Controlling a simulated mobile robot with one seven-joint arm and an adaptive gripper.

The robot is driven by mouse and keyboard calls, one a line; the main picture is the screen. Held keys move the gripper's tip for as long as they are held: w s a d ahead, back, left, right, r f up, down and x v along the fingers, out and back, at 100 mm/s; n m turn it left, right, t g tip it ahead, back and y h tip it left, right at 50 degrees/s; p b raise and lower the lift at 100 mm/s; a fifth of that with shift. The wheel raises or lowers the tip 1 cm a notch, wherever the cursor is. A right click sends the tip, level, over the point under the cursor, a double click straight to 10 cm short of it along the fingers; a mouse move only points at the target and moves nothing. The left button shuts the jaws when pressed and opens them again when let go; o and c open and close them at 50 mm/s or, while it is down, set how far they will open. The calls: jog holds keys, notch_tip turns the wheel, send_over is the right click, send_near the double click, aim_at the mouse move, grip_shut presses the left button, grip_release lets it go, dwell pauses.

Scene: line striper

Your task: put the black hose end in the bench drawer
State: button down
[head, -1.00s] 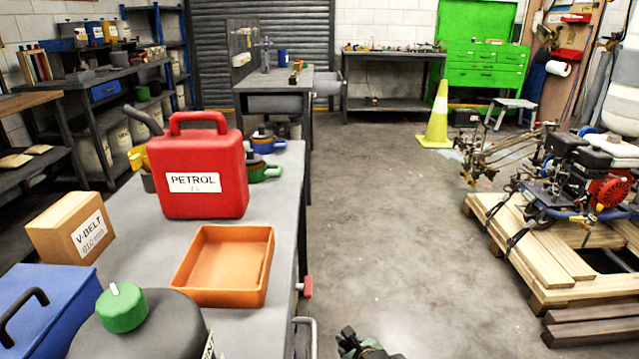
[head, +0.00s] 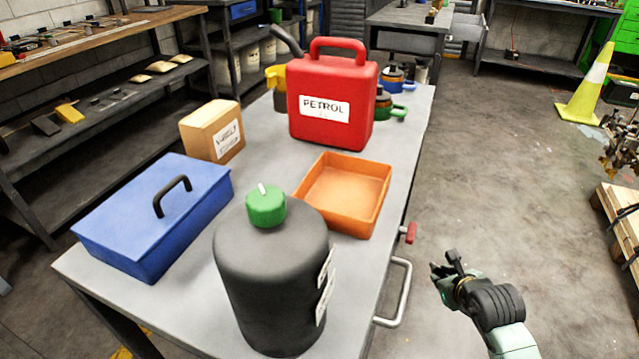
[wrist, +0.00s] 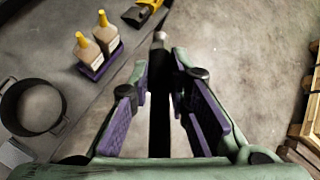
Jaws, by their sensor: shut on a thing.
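My gripper (head: 446,272) is out over the floor to the right of the bench (head: 400,170), beside the bench's long side. In the wrist view its purple-padded fingers (wrist: 160,82) are shut on the black hose end (wrist: 159,115), a dark bar with a grey tip pointing away between them. In the head view the hose end is too small to tell from the gripper. A silver bar handle (head: 404,292) sticks out from the bench's right side, near my gripper but apart from it. The drawer's front is seen edge-on, so I cannot tell how far it is open.
On the bench stand a grey bottle (head: 270,285) with a green cap, a blue toolbox (head: 150,225), an orange tray (head: 345,228), a V-belt box (head: 205,130) and a petrol can (head: 345,85). A red handle (head: 410,233) juts from the bench side.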

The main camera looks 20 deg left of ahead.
jog(key=s+a+r+n+g+y+p, duration=0.1)
jog(key=s+r+n, duration=0.15)
jog(key=r, duration=0.95)
jog(key=s+a+r+n+g+y+p, duration=0.15)
jog(key=s+r, duration=0.25)
jog(key=r, duration=0.7)
jog(key=s+a+r+n+g+y, duration=0.1)
jog(key=s+r+n+y, duration=0.15)
jog(key=r, duration=0.95)
jog(key=s+a+r+n+g+b, duration=0.1)
jog(key=s+a+r+n, duration=0.15)
jog(key=s, duration=0.35)
jog(key=s+a+r+n+g+b, duration=0.1)
jog(key=s+a+r+n+g, duration=0.1)
jog(key=s+a, duration=0.3)
jog(key=s+f+n+y+b, duration=0.1)
jog(key=s+f+b, duration=0.1)
jog(key=s+f, duration=0.2)
jog(key=shift+s+a+f+g, duration=0.2)
jog(key=shift+s+g, duration=0.15)
jog(key=shift+s, duration=0.2)
